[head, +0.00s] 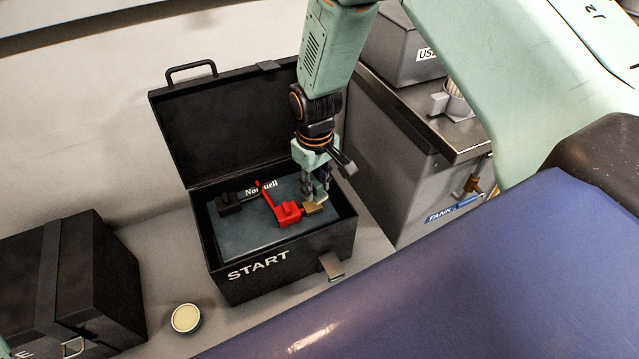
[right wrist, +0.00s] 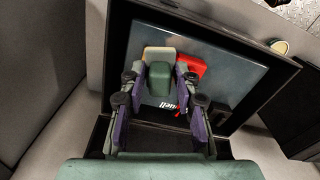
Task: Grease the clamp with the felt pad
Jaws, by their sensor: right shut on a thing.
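My right gripper (head: 316,195) points down inside the open black START box (head: 300,262). It is shut on the felt pad (right wrist: 160,78), which shows a green block between the fingers and a tan end (head: 314,209). The red clamp part (head: 288,212) lies on the blue-grey panel in the box, right beside the tan end; I cannot tell whether they touch. A black part (head: 229,203) lies left of it, their bars meeting or crossing. The red part also shows in the right wrist view (right wrist: 191,65).
A small round tin with a pale filling (head: 186,318) stands on the bench in front of the box. A second black case (head: 105,275) is at the left. A grey tank (head: 415,165) stands close at the right. The box lid (head: 235,120) is raised behind.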

